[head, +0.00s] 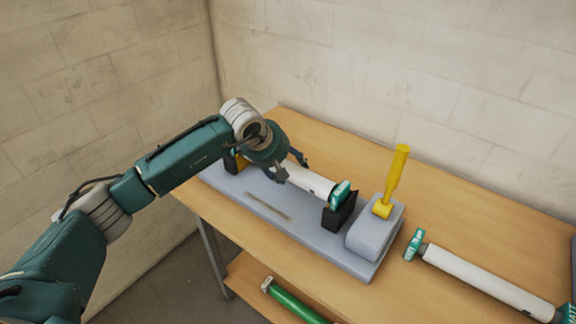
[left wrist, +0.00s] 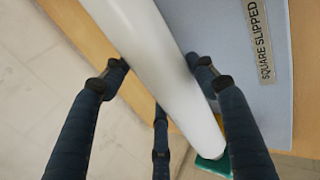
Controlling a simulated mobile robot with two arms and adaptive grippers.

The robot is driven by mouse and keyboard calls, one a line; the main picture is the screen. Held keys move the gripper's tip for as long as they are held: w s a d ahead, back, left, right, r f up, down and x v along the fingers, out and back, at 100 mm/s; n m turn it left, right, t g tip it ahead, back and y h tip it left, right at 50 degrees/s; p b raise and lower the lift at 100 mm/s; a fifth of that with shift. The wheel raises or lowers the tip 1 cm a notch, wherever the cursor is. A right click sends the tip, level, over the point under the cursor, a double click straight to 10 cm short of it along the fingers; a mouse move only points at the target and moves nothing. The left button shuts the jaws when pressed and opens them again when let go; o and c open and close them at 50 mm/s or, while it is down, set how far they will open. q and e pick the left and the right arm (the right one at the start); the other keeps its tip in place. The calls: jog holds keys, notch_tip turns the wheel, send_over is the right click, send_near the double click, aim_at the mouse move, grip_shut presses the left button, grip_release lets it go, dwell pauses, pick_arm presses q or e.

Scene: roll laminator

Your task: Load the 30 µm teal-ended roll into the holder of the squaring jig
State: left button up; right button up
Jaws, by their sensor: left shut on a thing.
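A white roll with teal ends (head: 312,181) lies along the grey squaring jig (head: 285,222), over its length. Its near teal end is at the black holder bracket (head: 338,215); I cannot tell whether it rests in the bracket or just above. My left gripper (head: 292,168) is shut around the roll's far half. The left wrist view shows the white roll (left wrist: 165,70) between the fingers (left wrist: 160,85), with a teal end (left wrist: 214,165) at lower right. The far bracket is mostly hidden by my gripper. The roll's thickness marking is not legible. My right gripper is out of view.
A second white roll with teal ends (head: 485,277) lies on the wooden table (head: 445,210) at right. A yellow lever (head: 397,172) stands upright on the jig's grey block (head: 375,232). A green roll (head: 292,303) lies on the lower shelf. The jig label reads "SQUARE SLIPPED" (left wrist: 260,40).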

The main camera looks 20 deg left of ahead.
pick_arm(q)
jog(key=o, duration=1.8)
jog(key=shift+f, duration=0.1)
jog(key=shift+r+p, duration=0.95)
jog(key=shift+p, duration=0.1)
jog(key=shift+s+a+r+b, duration=0.15)
jog(key=shift+s+r+b, duration=0.2)
jog(key=shift+b, duration=0.6)
jog(key=b+v, duration=0.3)
jog(key=v, duration=0.7)
jog(key=shift+s+r, duration=0.15)
jog(key=shift+s, duration=0.1)
